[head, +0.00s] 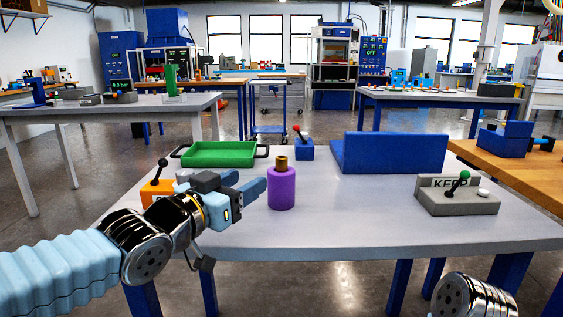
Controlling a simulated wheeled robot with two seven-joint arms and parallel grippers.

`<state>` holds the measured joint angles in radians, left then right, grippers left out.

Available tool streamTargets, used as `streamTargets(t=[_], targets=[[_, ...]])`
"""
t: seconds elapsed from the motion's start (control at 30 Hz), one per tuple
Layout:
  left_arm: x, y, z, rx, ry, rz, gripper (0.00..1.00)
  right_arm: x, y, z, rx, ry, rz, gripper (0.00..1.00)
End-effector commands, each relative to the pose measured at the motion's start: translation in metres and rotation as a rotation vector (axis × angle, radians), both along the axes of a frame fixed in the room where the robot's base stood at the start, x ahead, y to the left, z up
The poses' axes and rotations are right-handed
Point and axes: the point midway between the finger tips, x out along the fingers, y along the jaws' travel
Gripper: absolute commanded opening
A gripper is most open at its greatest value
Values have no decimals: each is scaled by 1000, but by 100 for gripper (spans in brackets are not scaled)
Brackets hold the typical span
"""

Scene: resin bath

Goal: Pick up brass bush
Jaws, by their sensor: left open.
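The brass bush (281,164) is a small gold-coloured piece standing on top of a purple cylinder (281,190) on the grey table. Whether the fingertips touch the cylinder I cannot tell. My right gripper is out of view; only a part of my right arm shows at the bottom right.
A green tray (218,155) lies behind my left gripper. An orange block with a black lever (158,190) is left of it. A blue block with a red-knobbed lever (304,149), a blue angled panel (392,152) and a grey KEEP stand (457,201) are around. The table's front middle is clear.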

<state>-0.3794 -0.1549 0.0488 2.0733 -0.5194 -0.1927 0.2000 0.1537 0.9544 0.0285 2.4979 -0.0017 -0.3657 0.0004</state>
Motion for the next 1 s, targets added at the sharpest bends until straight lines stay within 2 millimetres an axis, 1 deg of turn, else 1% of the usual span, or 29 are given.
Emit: streamTargets(t=[0.07, 0.3, 0.4, 0.63, 0.8, 0.9, 1.0], targets=[[6, -4, 0, 1, 0, -1, 55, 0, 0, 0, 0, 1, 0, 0], [47, -30, 0, 1, 3, -2, 55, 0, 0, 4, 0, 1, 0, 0], [61, -37, 1, -1, 2, -1, 55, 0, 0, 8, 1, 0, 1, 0], [78, -48, 1, 0, 2, -1, 55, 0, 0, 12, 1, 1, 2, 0], [103, -63, 1, 1, 2, 0, 55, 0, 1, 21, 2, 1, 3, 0], [113, -70, 1, 1, 1, 0, 55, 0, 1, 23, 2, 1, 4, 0], [117, -72, 0, 1, 1, 0, 55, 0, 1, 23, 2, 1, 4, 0]])
